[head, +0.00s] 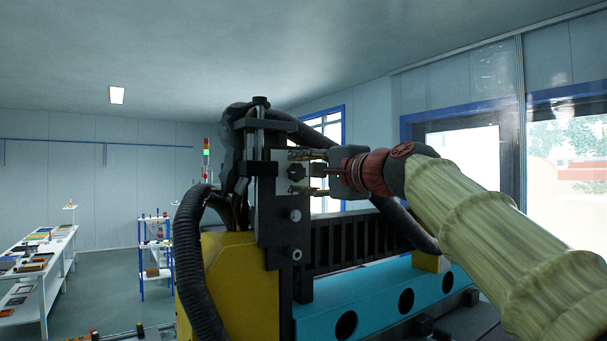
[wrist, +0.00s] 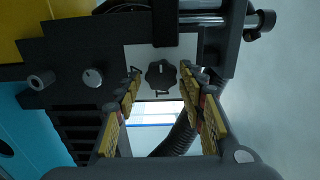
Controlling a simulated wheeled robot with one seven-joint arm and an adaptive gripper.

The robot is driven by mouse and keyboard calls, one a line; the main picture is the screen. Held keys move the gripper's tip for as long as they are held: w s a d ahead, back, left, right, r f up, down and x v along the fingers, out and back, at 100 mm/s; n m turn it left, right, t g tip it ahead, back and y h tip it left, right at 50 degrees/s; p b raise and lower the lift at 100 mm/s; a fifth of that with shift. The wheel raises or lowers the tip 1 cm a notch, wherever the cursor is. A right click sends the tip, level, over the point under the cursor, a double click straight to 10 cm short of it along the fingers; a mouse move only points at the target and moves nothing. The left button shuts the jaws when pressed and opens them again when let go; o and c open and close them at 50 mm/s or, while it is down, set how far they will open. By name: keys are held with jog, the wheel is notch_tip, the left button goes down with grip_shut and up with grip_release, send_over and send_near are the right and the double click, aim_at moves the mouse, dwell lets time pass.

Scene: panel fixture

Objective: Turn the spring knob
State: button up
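A black lobed knob (wrist: 160,74) with a light mark on its face sits on a pale grey plate (wrist: 136,54) in the wrist view. It looks like the spring knob, and it also shows side-on in the head view (head: 296,171). My gripper (wrist: 162,82) is open, with yellow-padded fingers to the left and right of the knob and visible gaps between. In the head view my gripper (head: 311,171) reaches in from the right, its fingers above and below the knob. Whether the tips reach past the knob's face is hard to tell.
The plate is fixed to a dark upright panel fixture (head: 268,225) on a yellow block (head: 228,275) and blue beam (head: 385,300). A smaller round knob (wrist: 93,77) sits left in the wrist view. A black corrugated hose (head: 190,260) hangs beside the fixture.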

jog(key=shift+o, duration=0.8)
jog(key=shift+r, duration=0.1)
jog(key=v, duration=1.2)
notch_tip(320, 180, down, 16)
jog(key=w+d+n+g+h, duration=0.1)
jog(key=d+n+g+h, duration=0.2)
jog(key=s+d+f+n+g+h+b, duration=0.2)
jog(key=s+f, duration=0.7)
jog(key=f, duration=0.7)
jog(key=s+d+f+n+g+h+b, duration=0.2)
jog(key=s+f, duration=0.8)
jog(key=f, duration=0.7)
jog(key=s+d+f+n+g+h+b, duration=0.2)
jog(key=s+f, duration=0.7)
jog(key=f, duration=0.7)
jog(key=d+n+h+b, duration=0.1)
jog(key=d+n+b, duration=0.1)
jog(key=d+b, duration=0.1)
jog(key=shift+s+f+b, duration=0.3)
jog(key=shift+f+b, duration=0.1)
jog(key=shift+b, duration=0.25)
jog(key=shift+r, duration=0.1)
jog(key=shift+c, duration=0.4)
